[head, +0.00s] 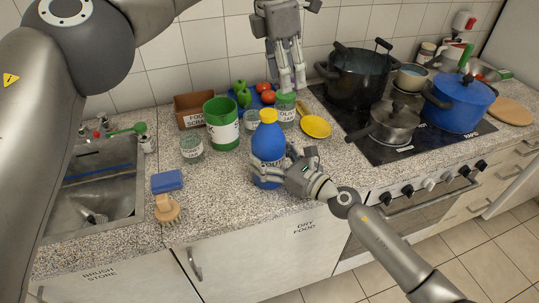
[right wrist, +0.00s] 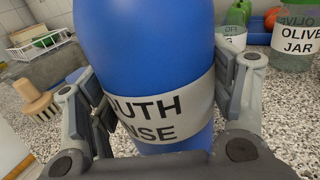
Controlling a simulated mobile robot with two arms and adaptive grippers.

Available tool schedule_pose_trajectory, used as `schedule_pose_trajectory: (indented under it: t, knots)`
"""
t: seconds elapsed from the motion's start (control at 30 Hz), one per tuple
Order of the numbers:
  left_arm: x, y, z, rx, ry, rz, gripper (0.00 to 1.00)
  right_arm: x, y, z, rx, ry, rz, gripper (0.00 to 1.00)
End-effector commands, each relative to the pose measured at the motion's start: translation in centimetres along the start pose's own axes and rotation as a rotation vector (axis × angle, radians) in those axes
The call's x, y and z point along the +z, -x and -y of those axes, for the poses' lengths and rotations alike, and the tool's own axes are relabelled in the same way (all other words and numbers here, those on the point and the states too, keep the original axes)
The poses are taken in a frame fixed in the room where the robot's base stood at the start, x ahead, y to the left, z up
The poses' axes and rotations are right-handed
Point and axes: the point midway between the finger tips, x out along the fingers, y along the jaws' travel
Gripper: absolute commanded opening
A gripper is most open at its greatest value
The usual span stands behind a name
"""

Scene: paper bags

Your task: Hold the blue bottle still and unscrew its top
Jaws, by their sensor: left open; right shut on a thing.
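The blue bottle (head: 268,142) stands upright near the front of the speckled counter, with its yellow top (head: 268,116) on. Its white label reads partly "OUTH" and "NSE" in the right wrist view (right wrist: 150,40). My right gripper (head: 274,168) is shut around the bottle's label, one finger on each side, low on the body. My left gripper (head: 291,84) is open, pointing down above and behind the bottle, over the area of the green-lidded olive jar (head: 285,115). It is apart from the yellow top.
A green can (head: 221,125), a glass jar (head: 191,149) and a yellow dish (head: 315,127) stand near the bottle. A blue sponge (head: 167,181) and a wooden brush (head: 166,209) lie to the left. The stove (head: 390,150) with several pots is on the right, the sink (head: 95,190) left.

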Motion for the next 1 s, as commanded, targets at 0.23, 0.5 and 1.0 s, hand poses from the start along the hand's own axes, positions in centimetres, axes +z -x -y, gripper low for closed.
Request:
schedule_pose_trajectory:
  t: [0.23,0.5,1.0]
  knots:
    - [-3.3,0.8,-0.7,0.04,0.016,-0.161,0.5,-0.1,0.0,0.0,0.0,0.0,-0.001,0.36]
    - [-4.0,-1.7,-0.8,0.039,0.017,-0.17,0.5,-0.1,0.0,0.0,0.0,0.0,-0.001,0.36]
    - [-4.9,-7.5,-1.1,0.04,0.017,-0.166,0.5,0.0,0.0,0.0,0.0,0.0,-0.001,0.36]
